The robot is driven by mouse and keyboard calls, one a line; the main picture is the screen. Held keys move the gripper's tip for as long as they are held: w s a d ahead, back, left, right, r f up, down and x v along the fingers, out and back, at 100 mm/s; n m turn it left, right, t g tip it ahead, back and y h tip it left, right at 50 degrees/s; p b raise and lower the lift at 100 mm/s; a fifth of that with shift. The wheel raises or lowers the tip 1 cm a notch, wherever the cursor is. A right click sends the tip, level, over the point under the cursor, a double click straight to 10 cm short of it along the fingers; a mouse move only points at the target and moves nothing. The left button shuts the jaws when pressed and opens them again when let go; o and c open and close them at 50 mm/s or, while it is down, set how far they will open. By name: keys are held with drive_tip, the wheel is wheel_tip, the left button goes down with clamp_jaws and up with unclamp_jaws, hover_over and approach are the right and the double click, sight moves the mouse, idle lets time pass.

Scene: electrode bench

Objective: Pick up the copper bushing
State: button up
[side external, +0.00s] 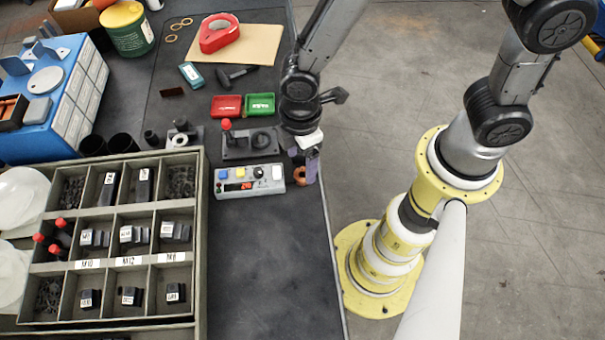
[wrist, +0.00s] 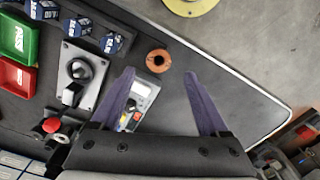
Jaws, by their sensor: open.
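The copper bushing (wrist: 158,61) is a short orange-brown ring with a dark central hole. It sits on the dark bench top, close to the bench edge. In the side external view the bushing (side external: 299,176) shows just below my gripper (side external: 306,165), partly covered by a finger. In the wrist view my gripper (wrist: 159,75) has its two purple fingers spread wide and empty. The bushing appears between and slightly beyond the fingertips, without visible contact. I cannot tell the exact height of the fingertips above the bench.
A grey control box (side external: 249,181) with buttons stands left of the bushing. A compartment tray (side external: 202,250) fills the left. The bench front is clear.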

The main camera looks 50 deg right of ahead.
sight(302, 172)
drive_tip(key=shift+w+d+f, duration=0.1)
drive_tip(key=shift+d+f, duration=0.05)
drive_tip(key=shift+f, duration=2.55)
clamp_jaws()
